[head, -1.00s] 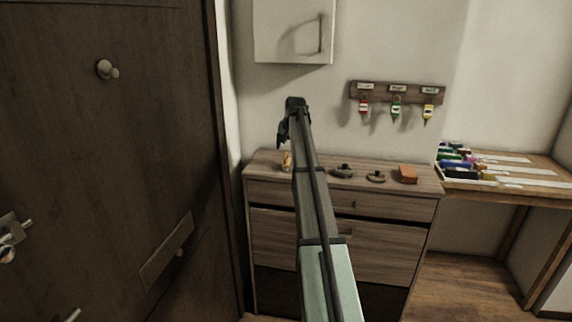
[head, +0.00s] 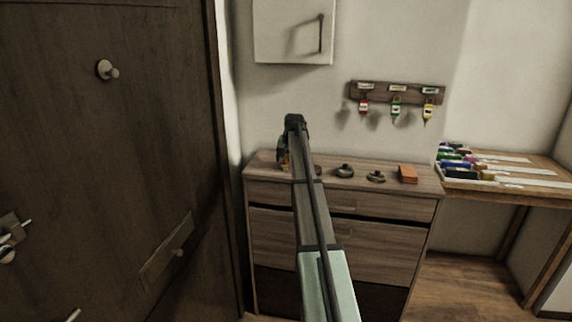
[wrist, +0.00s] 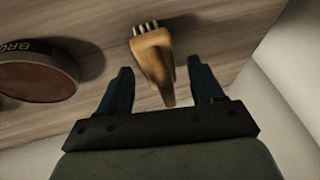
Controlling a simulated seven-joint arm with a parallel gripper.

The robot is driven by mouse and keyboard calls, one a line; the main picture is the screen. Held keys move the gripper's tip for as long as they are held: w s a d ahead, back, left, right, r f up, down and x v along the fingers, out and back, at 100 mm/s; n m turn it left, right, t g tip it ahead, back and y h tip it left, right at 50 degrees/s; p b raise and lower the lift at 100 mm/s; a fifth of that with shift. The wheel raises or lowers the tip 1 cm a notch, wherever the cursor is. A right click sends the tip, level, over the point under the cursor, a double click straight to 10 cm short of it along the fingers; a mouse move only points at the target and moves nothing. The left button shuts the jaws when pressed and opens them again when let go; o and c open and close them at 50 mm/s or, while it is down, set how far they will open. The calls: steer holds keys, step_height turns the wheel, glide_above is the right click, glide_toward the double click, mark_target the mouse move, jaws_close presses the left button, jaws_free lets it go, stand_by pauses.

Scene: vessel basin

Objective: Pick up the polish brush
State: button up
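The polish brush (wrist: 153,58), with an orange-brown wooden body and pale tufts at its far end, is on the dresser top in the wrist view. Its tapered end points toward my gripper's palm. My gripper (wrist: 159,82) is open, with one dark finger on each side of the brush. There is a visible gap on both sides, and I see no grip on it. In the head view my gripper (head: 283,150) is low over the left end of the dresser (head: 400,207) and mostly hides the brush.
A round brown tin (wrist: 38,80) with partly readable lettering lies left of the brush. Two small dark tins (head: 344,171) (head: 376,176) and an orange block (head: 408,174) stand further right. A key rack (head: 398,94) hangs above. A dark door (head: 110,150) is at left.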

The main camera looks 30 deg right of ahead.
steer(key=c, duration=1.1)
steer(key=shift+o, duration=0.2)
step_height(320, 180, up, 10)
steer(key=shift+r, duration=0.1)
